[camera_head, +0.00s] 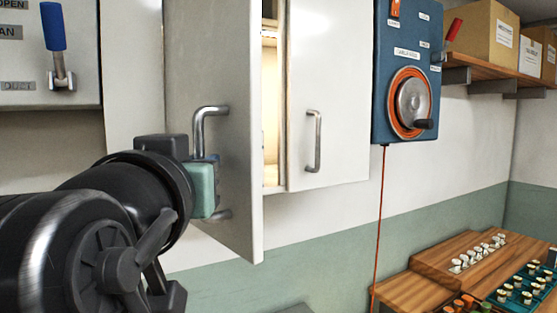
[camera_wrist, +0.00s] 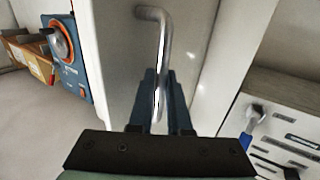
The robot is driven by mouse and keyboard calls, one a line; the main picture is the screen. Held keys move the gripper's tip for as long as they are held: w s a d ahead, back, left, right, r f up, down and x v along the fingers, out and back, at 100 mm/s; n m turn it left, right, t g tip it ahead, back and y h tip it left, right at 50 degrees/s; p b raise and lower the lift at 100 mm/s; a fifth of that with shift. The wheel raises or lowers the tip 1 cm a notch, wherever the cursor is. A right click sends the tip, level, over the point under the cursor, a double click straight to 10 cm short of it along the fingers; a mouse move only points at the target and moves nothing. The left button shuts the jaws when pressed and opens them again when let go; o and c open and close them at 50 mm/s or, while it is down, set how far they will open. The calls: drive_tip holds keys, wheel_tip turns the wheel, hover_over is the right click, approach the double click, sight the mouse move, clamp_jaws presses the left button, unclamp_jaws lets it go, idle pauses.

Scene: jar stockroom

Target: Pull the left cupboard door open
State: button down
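The left cupboard door (camera_head: 232,120) is pale grey and stands partly open, swung out toward me. A lit strip of the cupboard's inside (camera_head: 270,110) shows between it and the closed right door (camera_head: 330,90). The left door's metal bar handle (camera_head: 209,112) is upright. My gripper (camera_head: 208,188) is at this handle, covering its lower middle part. In the wrist view, the handle (camera_wrist: 155,14) runs down between the dark fingers of my gripper (camera_wrist: 158,88), which are closed around it. The wrist view also shows the left door (camera_wrist: 115,60) behind the handle.
A blue panel with an orange-rimmed crank wheel (camera_head: 408,90) hangs right of the cupboard. A grey panel with a blue-handled lever (camera_head: 54,40) is at the far left. A wooden bench (camera_head: 400,291) with jars stands lower right. Boxes (camera_head: 488,35) sit on a shelf above.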

drive_tip(key=shift+s+a+r, duration=0.1)
drive_tip(key=shift+s+a, duration=0.4)
drive_tip(key=shift+a, duration=0.4)
drive_tip(key=shift+s+a, duration=0.5)
drive_tip(key=shift+a, duration=0.4)
drive_tip(key=c, duration=0.9)
unclamp_jaws()
drive_tip(key=shift+w+a, duration=0.1)
drive_tip(key=shift+o, duration=0.2)
drive_tip(key=s+d, duration=0.1)
drive_tip(key=s, duration=1.2)
drive_tip(key=shift+d, duration=0.1)
